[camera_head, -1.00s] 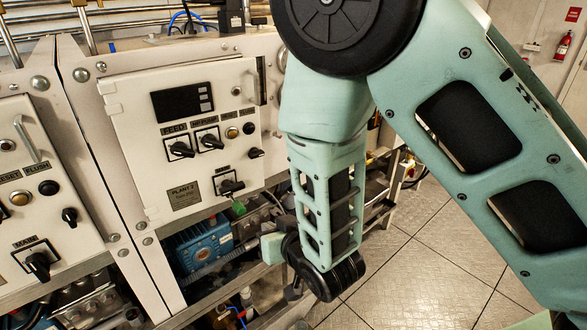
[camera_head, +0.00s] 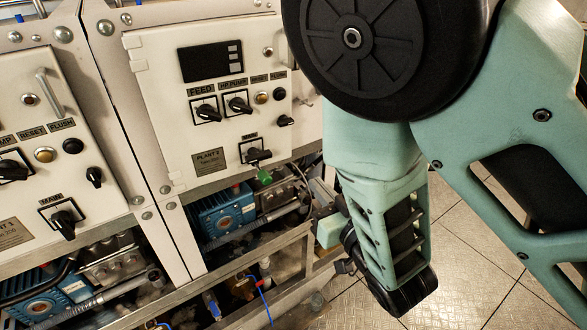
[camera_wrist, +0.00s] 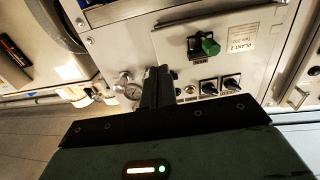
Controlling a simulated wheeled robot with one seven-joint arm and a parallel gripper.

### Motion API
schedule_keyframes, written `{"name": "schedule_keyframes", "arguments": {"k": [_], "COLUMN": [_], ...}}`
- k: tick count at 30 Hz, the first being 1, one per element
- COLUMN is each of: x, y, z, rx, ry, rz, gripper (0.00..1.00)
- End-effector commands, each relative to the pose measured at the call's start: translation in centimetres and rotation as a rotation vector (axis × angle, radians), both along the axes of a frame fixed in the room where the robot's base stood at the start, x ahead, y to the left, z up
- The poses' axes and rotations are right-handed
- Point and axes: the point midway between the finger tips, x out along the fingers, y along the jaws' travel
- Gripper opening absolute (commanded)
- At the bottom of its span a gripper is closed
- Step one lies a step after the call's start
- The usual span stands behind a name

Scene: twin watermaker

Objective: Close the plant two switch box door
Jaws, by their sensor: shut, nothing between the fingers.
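The plant two switch box door (camera_head: 222,125) is a white panel with a dark display, black rotary switches and a "PLANT 2" label. It is left of my arm in the head view, with hinges on its left side. It looks close to its frame, but I cannot tell how far ajar it is. Its upper right edge is partly hidden by my arm.
The plant one panel (camera_head: 38,130) stands to the left. Below the door are a blue pump (camera_head: 222,212), pipes and a metal frame rail (camera_head: 250,262). Tiled floor (camera_head: 475,255) is open at the right.

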Motion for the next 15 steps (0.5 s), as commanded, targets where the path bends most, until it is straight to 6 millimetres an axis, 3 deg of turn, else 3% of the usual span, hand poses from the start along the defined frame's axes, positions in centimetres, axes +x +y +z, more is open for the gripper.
{"name": "schedule_keyframes", "arguments": {"k": [15], "x": [1.6], "y": [1.1], "z": [-0.6], "rx": [0.005], "ry": [-0.003], "rz": [-0.002], "gripper": [0.00]}}
